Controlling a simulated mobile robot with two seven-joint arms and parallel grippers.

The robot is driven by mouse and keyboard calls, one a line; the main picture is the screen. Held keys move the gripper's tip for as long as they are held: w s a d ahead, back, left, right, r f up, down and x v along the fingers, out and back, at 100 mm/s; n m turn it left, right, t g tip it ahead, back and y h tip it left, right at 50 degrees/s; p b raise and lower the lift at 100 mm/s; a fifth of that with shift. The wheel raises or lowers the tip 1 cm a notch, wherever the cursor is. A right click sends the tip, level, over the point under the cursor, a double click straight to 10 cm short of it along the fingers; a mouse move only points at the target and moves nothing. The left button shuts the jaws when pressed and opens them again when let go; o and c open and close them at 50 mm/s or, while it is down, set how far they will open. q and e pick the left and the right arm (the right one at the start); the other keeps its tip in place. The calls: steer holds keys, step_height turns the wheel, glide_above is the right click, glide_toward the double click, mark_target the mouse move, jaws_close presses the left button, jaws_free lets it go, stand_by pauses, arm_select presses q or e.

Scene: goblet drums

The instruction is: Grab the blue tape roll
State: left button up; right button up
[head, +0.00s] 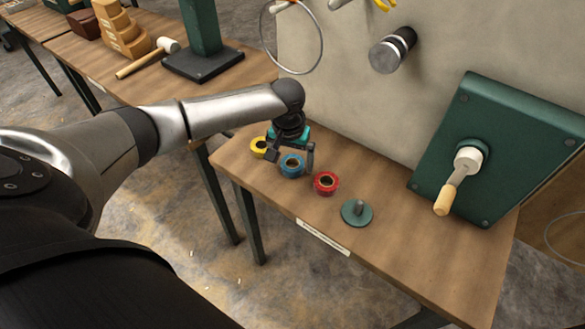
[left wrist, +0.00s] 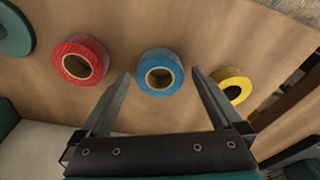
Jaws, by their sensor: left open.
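The blue tape roll (head: 292,166) lies flat on the wooden table, between the yellow tape roll (head: 259,148) and the red tape roll (head: 326,183). My left gripper (head: 291,158) is above the blue roll, open and empty. In the left wrist view the blue roll (left wrist: 160,72) shows just beyond and between the two spread fingertips (left wrist: 161,74). The red roll (left wrist: 80,60) is left of the fingers there, and the yellow roll (left wrist: 232,86) is at the right, partly behind the right finger. My right gripper is not in view.
A green disc with a peg (head: 357,212) stands right of the red roll. A green panel with a wooden-handled lever (head: 490,150) leans at the back right. A grey board with hanging items (head: 340,85) rises behind the table. The table's right front is clear.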

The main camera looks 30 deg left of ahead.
arm_select(q)
steer(key=shift+f, duration=0.35)
steer(key=shift+c, duration=0.2)
steer(key=c, duration=1.4)
